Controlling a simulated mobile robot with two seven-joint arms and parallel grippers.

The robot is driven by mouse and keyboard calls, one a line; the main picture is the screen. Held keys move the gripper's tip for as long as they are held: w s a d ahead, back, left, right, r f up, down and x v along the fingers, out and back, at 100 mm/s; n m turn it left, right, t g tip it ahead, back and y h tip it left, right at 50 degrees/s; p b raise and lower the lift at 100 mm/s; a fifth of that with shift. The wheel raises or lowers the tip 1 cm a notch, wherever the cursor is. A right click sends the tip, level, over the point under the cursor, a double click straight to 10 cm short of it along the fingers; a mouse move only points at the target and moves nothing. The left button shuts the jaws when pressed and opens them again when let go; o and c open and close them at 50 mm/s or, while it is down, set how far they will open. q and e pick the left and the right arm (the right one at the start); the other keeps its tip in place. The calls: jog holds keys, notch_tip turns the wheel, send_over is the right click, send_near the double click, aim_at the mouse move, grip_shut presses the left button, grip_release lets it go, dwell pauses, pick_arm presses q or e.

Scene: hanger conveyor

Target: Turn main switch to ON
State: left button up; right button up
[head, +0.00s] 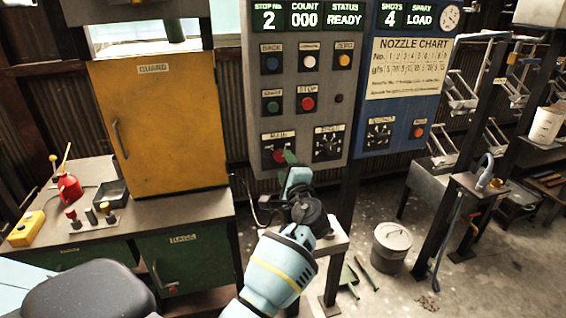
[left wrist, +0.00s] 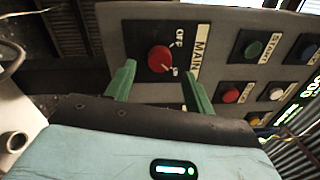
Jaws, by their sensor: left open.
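The main switch is a red knob (head: 279,156) on a dark plate at the lower left of the grey control panel (head: 341,60). In the left wrist view the red knob (left wrist: 160,59) shows beside the OFF and ON marks and the MAIN label (left wrist: 201,52). I cannot tell surely which mark it points to. My left gripper (head: 290,158) is open, its green fingers just in front of the panel at the switch. In the left wrist view the left gripper's fingers (left wrist: 158,85) stand apart on either side of the knob, with nothing held. My right gripper is out of view.
A selector dial (head: 327,143) sits right of the switch, with a red stop button (head: 307,103) above. The yellow guard door (head: 160,120) and green cabinet (head: 185,255) are at left. A lidded bucket (head: 391,245) stands on the floor at right.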

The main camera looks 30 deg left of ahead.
pick_arm(q)
jog(key=shift+v, duration=2.05)
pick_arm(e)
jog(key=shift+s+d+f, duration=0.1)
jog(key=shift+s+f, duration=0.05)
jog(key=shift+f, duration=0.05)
pick_arm(q)
jog(key=shift+f, duration=0.1)
jog(key=s+d+f+h, duration=0.25)
jog(key=s+f, duration=0.25)
jog(key=f, duration=0.3)
jog(key=s+d+f+n+h, duration=0.1)
jog(key=s+f+h, duration=0.35)
jog(key=f, duration=0.35)
jog(key=s+d+f+h, duration=0.2)
jog(key=s+f, duration=0.3)
jog(key=f, duration=0.4)
jog(key=s+d+f+n+g+h, duration=0.1)
jog(key=s+d+f+n+h, duration=0.2)
jog(key=s, duration=1)
jog(key=s+d+f+n+g+h+p, duration=0.1)
jog(key=s+d+f+n+h, duration=0.3)
jog(key=s, duration=1)
jog(key=shift+s+d+f+n+g, duration=0.15)
jog(key=shift+d+f+n+g, duration=0.15)
jog(key=shift+d+f+g, duration=0.5)
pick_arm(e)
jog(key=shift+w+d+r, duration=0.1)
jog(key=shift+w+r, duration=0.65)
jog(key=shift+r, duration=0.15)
